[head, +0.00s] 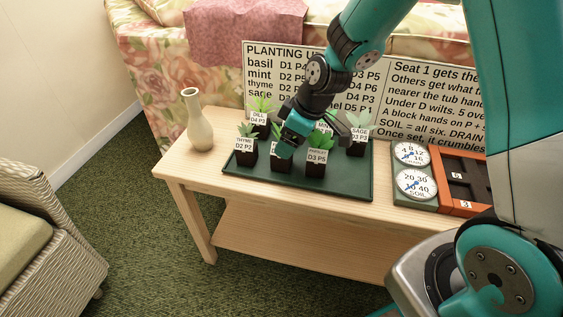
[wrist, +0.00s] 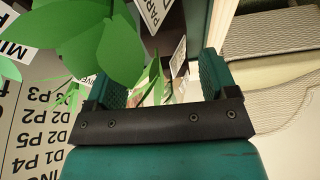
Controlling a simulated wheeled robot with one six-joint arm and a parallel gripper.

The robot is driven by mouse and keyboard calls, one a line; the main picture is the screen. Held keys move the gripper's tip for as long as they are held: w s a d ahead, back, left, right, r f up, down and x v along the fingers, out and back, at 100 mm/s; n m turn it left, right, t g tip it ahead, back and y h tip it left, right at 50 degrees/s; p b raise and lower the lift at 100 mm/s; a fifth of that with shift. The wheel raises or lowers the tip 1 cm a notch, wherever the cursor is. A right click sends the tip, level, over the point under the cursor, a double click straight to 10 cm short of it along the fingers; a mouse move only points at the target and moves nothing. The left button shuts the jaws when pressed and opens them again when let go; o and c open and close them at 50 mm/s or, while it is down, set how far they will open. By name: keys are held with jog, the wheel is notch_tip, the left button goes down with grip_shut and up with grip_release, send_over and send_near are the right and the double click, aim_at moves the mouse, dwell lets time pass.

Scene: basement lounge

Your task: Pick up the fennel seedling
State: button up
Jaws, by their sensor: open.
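Several potted seedlings in black pots with white labels stand on a dark green tray (head: 345,188). I can read dill (head: 260,112), thyme (head: 246,150), one that looks like parsley (head: 317,160) and sage (head: 357,138). I cannot read a fennel label on any pot; it may be behind my gripper. No grip on a seedling shows.
A beige vase (head: 198,122) stands left of the tray on the wooden table (head: 185,163). A planting board (head: 425,95) stands behind. Two dials (head: 414,183) and an orange-framed crate (head: 449,177) lie to the right. Neighbouring pots are close around my gripper.

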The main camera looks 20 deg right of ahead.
jog(key=x, duration=0.1)
jog(key=b+x, duration=0.1)
jog(key=x, duration=0.1)
jog(key=b+x, duration=0.1)
jog(key=x, duration=0.1)
jog(key=shift+s+a+f, duration=0.15)
jog(key=shift+s+f, duration=0.1)
jog(key=shift+s, duration=0.1)
jog(key=shift+r, duration=0.1)
jog(key=c, duration=1)
